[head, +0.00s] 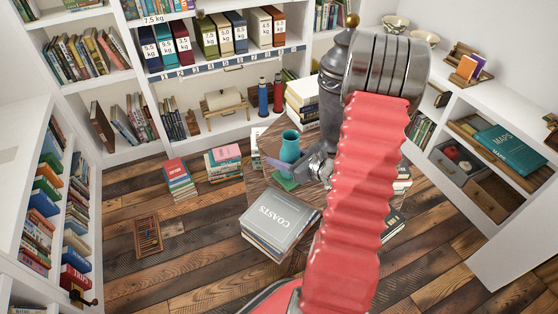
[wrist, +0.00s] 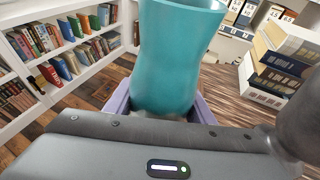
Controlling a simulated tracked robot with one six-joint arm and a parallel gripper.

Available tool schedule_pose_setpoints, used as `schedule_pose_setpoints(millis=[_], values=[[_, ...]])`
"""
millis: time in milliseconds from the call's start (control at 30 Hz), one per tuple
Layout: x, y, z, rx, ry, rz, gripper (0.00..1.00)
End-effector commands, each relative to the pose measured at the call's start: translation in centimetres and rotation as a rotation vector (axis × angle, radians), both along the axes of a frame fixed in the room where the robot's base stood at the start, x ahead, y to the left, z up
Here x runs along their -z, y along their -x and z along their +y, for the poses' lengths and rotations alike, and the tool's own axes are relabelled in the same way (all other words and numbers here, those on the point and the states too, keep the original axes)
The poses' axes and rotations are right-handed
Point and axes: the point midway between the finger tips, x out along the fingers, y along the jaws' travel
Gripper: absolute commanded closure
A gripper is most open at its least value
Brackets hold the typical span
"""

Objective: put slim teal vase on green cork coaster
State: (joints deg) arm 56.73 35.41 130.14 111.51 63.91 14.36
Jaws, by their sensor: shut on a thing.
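The slim teal vase (head: 290,146) stands upright near the middle of the head view. It also fills the upper middle of the wrist view (wrist: 172,60). My gripper (head: 296,163) is shut on the vase's lower part, with purple fingers (wrist: 160,103) on both sides of it. The green cork coaster (head: 285,181) shows just below the vase in the head view, on a wooden surface. I cannot tell whether the vase's base touches the coaster. The coaster is hidden in the wrist view.
A stack of books topped by a grey book marked COASTS (head: 280,218) stands in front of the coaster. Another book stack (head: 304,97) stands behind, by my arm; it also shows at right in the wrist view (wrist: 282,65). Shelves line the walls.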

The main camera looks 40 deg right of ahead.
Motion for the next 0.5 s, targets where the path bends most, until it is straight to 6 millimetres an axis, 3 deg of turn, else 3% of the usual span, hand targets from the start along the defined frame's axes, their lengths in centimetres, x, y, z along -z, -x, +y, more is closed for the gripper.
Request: schedule_pose_setpoints(millis=[133, 500], values=[[1.01, -0.02, -0.02, 0.001, 0.0, 0.0, 0.81], [1.26, -0.03, 0.02, 0.0, 0.001, 0.0, 0.81]])
